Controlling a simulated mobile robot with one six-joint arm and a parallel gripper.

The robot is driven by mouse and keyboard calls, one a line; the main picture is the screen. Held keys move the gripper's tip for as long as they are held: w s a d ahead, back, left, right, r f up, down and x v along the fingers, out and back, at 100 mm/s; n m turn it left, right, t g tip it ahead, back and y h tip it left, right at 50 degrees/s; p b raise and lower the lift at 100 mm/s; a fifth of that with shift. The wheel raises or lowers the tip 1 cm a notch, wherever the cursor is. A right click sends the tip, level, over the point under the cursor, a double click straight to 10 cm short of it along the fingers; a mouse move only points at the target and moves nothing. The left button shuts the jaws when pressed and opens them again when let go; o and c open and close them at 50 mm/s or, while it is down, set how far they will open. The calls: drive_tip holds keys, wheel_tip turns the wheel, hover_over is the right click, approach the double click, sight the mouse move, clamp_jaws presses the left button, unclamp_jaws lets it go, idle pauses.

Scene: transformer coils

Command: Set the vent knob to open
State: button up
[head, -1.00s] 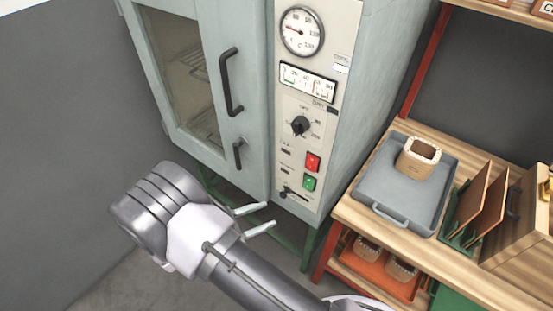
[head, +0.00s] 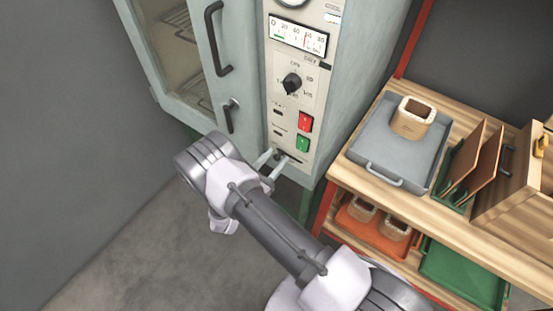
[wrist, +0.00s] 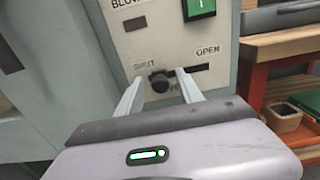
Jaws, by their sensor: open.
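The vent knob (wrist: 159,83) is a small dark round knob low on the oven's control panel (wrist: 150,45). In the wrist view it stands at the left part of a dark slot, near the SHUT label. The slot runs right toward the OPEN label (wrist: 208,51). My gripper (wrist: 159,77) is open, with one fingertip on each side of the knob; whether they touch it I cannot tell. In the head view my gripper (head: 272,160) is at the bottom of the panel, and its fingers partly hide the knob.
Above the vent are a green switch (head: 303,144), a red switch (head: 306,122) and a black dial (head: 291,84). The oven door handle (head: 216,40) is left of the panel. A wooden bench (head: 455,215) with a grey tray (head: 360,155) stands close on the right.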

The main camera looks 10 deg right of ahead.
drive_tip(key=shift+w+d, duration=0.35)
drive_tip(key=shift+c, duration=0.4)
clamp_jaws()
idle(0.9)
